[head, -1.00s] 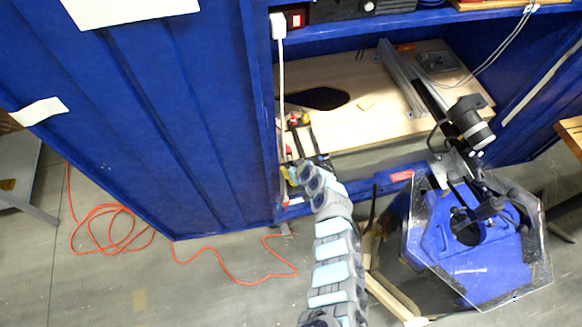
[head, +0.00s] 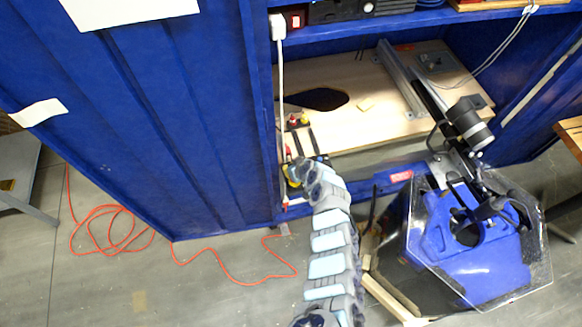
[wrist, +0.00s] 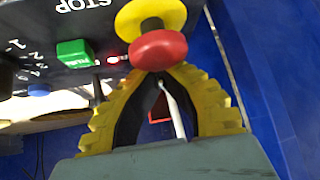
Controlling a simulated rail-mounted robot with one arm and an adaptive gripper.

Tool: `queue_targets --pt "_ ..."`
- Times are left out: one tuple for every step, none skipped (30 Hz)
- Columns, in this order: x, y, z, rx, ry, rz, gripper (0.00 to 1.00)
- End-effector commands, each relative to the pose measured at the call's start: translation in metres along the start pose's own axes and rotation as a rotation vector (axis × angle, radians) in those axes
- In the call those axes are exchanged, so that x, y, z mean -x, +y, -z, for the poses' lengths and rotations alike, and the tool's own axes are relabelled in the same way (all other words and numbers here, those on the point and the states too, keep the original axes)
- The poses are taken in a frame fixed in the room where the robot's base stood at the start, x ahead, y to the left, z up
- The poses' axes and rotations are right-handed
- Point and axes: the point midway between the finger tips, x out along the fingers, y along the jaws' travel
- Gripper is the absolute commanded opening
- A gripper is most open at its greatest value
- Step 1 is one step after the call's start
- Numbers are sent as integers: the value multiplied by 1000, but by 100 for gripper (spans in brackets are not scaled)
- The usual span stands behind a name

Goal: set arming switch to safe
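A dark control panel (wrist: 60,20) marked STOP fills the upper left of the wrist view. It has a green button (wrist: 75,52), a small lit red lamp (wrist: 113,59) and a thin, short lever (wrist: 97,88) below the lamp. I cannot read a safe or arm label. A red mushroom button (wrist: 158,50) on a yellow collar overlaps my fingertips. My gripper (wrist: 159,74) has yellow ridged fingers that converge to nearly touching, with nothing visibly held. In the head view my gripper (head: 290,178) is at the cabinet's front edge, small and partly hidden by my arm.
The blue cabinet (head: 150,140) stands left of my arm, with a wooden shelf (head: 350,75) inside. A white cable (head: 282,90) hangs down its front edge. A blue machine with a clear guard (head: 470,250) stands at right. An orange cord (head: 225,268) lies on the floor.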

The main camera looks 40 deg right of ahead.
Motion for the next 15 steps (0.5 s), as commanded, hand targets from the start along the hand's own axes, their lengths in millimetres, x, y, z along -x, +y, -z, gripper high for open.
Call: queue_targets --pt "-1 -1 4 -3 -20 6 0" --pt "-1 -1 4 -7 -32 8 0" --pt "-2 -1 5 -9 -48 10 0" --pt "-2 0 4 -12 -61 12 0" --pt "-2 0 4 -15 -75 15 0" --pt "-3 0 4 -20 -92 19 0" --pt "-3 0 4 -22 -105 21 0" --pt "-3 0 4 -25 -116 22 0" --pt "-4 1 5 -30 -130 24 0" --pt "-4 1 5 -32 -142 26 0" --pt "-4 1 4 -35 -154 28 0" --pt "-5 1 4 -37 -171 32 0" --pt "-5 1 4 -39 -182 34 0" --pt "-5 1 4 -42 -191 36 0" --pt "-6 1 5 -44 -203 37 0"
